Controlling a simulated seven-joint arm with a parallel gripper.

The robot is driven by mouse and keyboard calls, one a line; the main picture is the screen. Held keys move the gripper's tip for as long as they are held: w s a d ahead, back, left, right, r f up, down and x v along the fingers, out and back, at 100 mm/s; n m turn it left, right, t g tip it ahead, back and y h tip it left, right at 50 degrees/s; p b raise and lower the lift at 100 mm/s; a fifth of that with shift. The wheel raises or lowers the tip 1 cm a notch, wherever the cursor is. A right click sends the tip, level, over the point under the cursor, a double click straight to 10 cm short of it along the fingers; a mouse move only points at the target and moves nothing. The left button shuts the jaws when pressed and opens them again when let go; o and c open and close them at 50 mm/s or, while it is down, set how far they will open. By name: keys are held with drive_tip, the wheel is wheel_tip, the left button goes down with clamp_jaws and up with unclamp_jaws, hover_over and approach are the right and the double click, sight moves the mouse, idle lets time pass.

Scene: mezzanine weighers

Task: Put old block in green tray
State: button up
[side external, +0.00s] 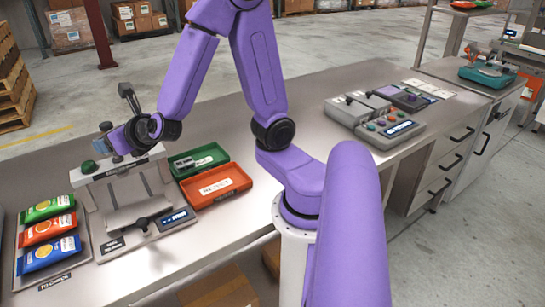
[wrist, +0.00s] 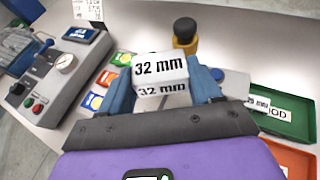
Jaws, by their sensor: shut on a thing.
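My gripper (wrist: 162,82) is shut on a white block (wrist: 160,70) printed "32 mm". The block sits between the two blue fingers, above the bench. In the side view my gripper (side external: 112,134) is over the left machine, left of the trays; the block cannot be made out there. The green tray (side external: 192,151) lies on the bench behind the red tray, with a white labelled piece inside. In the wrist view the green tray (wrist: 288,98) is at the right, holding a small white block (wrist: 258,103) that seems to read "29 mm" and a partly hidden label.
The red tray (side external: 240,179) adjoins the green one. A grey machine (side external: 125,203) with a green knob stands under my gripper. Green, red and blue packets (side external: 48,229) lie at the far left. Control boxes (side external: 375,115) stand farther right. Bench between is mostly clear.

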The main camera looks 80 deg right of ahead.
wheel_tip(320, 180, up, 10)
drive_tip(key=s+d+m+g+h, duration=0.3)
drive_tip(key=d+m+g+h, duration=0.25)
drive_tip(key=d, duration=0.85)
drive_tip(key=s+d+m+g+h, duration=0.4)
drive_tip(key=d+m, duration=0.2)
drive_tip(key=d, duration=0.8)
drive_tip(key=s+d+m+g+y, duration=0.1)
drive_tip(key=s+d+m+g, duration=0.3)
drive_tip(key=s, duration=0.5)
drive_tip(key=s+d+m+g+y, duration=0.1)
drive_tip(key=s+d+m+g, duration=0.35)
drive_tip(key=s, duration=0.45)
drive_tip(key=s+d+m+g+y, duration=0.2)
drive_tip(key=s+d+m+g, duration=0.15)
drive_tip(key=s, duration=0.65)
drive_tip(key=shift+g, duration=0.55)
drive_tip(key=shift+d+f, duration=0.15)
drive_tip(key=shift+f, duration=15.8)
drive_tip(key=shift+f, duration=0.1)
